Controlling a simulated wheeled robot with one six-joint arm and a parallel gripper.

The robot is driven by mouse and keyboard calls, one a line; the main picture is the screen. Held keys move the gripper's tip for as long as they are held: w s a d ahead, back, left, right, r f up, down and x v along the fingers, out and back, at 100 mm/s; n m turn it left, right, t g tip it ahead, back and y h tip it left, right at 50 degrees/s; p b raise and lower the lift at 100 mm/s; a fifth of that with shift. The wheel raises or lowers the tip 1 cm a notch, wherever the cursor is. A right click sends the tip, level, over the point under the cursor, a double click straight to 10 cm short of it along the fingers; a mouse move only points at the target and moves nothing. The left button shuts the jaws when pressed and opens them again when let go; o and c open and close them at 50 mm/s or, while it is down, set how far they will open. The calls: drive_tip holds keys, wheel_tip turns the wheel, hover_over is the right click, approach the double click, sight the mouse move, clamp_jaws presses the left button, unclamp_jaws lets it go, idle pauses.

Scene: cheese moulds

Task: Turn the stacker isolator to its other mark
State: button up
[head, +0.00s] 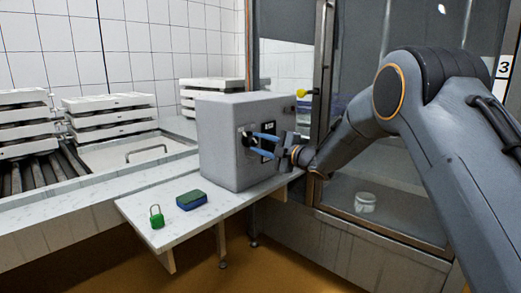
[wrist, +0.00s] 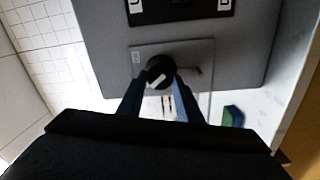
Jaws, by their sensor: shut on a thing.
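The stacker isolator is a black round knob with a pale pointer bar, on the front of a grey box (head: 218,150). In the wrist view the knob (wrist: 160,72) sits on a square plate (wrist: 195,55), its pointer slanting. My gripper (head: 252,137) reaches the box from the right. In the wrist view my gripper (wrist: 160,84) has one finger on each side of the knob, shut on it. The marks around the knob are too small or hidden to read. A black label panel (wrist: 178,8) lies beyond the plate.
A green padlock (head: 157,217) and a blue-green sponge (head: 191,200) lie on the white shelf (head: 140,205) before the box. Stacked white moulds (head: 110,117) stand on the left. A glazed enclosure with a metal frame (head: 385,225) stands on the right.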

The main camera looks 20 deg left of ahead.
drive_tip(key=shift+f+n+b, duration=0.1)
drive_tip(key=shift+n+b, duration=0.35)
drive_tip(key=shift+n, duration=0.25)
drive_tip(key=o, duration=1)
drive_tip(key=shift+o, duration=0.2)
drive_tip(key=shift+d, duration=0.1)
drive_tip(key=v, duration=0.7)
drive_tip(key=shift+s+d, duration=0.15)
drive_tip(key=shift+d, duration=0.2)
